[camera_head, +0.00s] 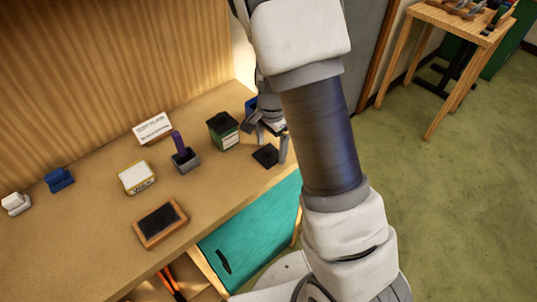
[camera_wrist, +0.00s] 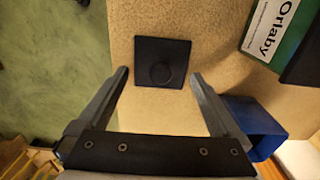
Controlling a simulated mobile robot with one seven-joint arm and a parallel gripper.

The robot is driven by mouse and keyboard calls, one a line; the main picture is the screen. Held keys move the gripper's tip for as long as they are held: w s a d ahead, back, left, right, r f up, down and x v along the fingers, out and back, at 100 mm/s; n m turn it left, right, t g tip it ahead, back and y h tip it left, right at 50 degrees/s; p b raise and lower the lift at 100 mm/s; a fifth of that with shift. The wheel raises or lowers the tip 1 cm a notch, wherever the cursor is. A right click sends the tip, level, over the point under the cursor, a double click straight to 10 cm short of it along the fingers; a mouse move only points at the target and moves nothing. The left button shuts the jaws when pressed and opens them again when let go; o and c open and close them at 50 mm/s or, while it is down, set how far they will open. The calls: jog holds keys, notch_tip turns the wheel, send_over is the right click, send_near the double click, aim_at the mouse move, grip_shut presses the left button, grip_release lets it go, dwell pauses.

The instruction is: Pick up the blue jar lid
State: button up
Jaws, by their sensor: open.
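A dark, almost black square lid with a round knob (camera_wrist: 162,62) lies flat on the workbench. It also shows in the head view (camera_head: 266,156), near the bench's right edge. It is the only lid-like piece near my gripper, though its colour looks nearly black rather than blue. My gripper (camera_wrist: 160,75) is open and empty, with one finger to each side of the lid in the wrist view. In the head view my gripper (camera_head: 271,142) hangs over the lid. I cannot tell the exact height gap. A blue box-like container (camera_wrist: 256,122) stands to the right in the wrist view.
A green and black labelled box (camera_head: 222,131) stands close to the left of my gripper. A grey holder with a purple item (camera_head: 185,158), a yellow-edged tin (camera_head: 137,177), a wood-framed dark pad (camera_head: 160,223) and a white card (camera_head: 153,128) are farther left. The bench edge is close by.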

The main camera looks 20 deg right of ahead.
jog(key=shift+f, duration=0.25)
jog(key=c, duration=1.1)
jog(key=shift+r, duration=0.1)
